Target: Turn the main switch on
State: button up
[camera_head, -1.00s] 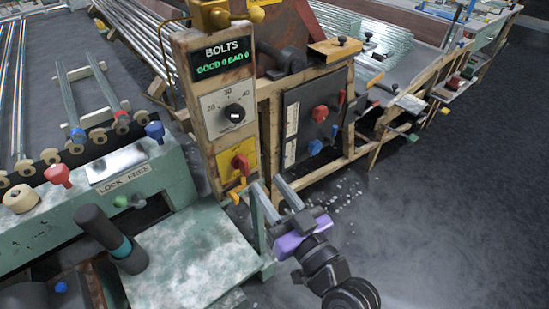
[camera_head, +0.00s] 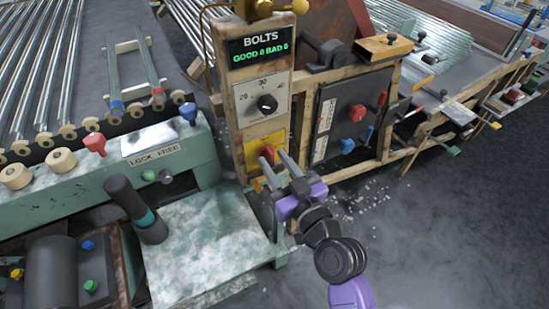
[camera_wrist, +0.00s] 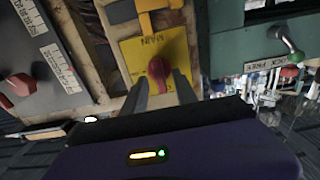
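The main switch is a red knob (camera_head: 266,153) on a yellow plate (camera_head: 255,142), low on the wooden control post. In the wrist view the red knob (camera_wrist: 158,68) sits on the yellow plate (camera_wrist: 137,53), whose word MAIN reads upside down. My gripper (camera_head: 272,163) is right in front of the plate, its two fingers pointing at it. In the wrist view my gripper (camera_wrist: 158,88) is open, with one finger on each side of the knob in the picture. I cannot tell whether either finger touches it. The lower part of the plate is partly hidden by the fingers in the head view.
Above the switch are a black dial (camera_head: 267,104) and a BOLTS display (camera_head: 260,48). A dark panel with a red knob (camera_head: 357,113) stands at right. A green bench (camera_head: 200,245) with a dark upright handle (camera_head: 135,205) is at left.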

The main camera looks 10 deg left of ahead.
jog(key=shift+w+a, duration=0.2)
jog(key=shift+w, duration=0.15)
grip_shut()
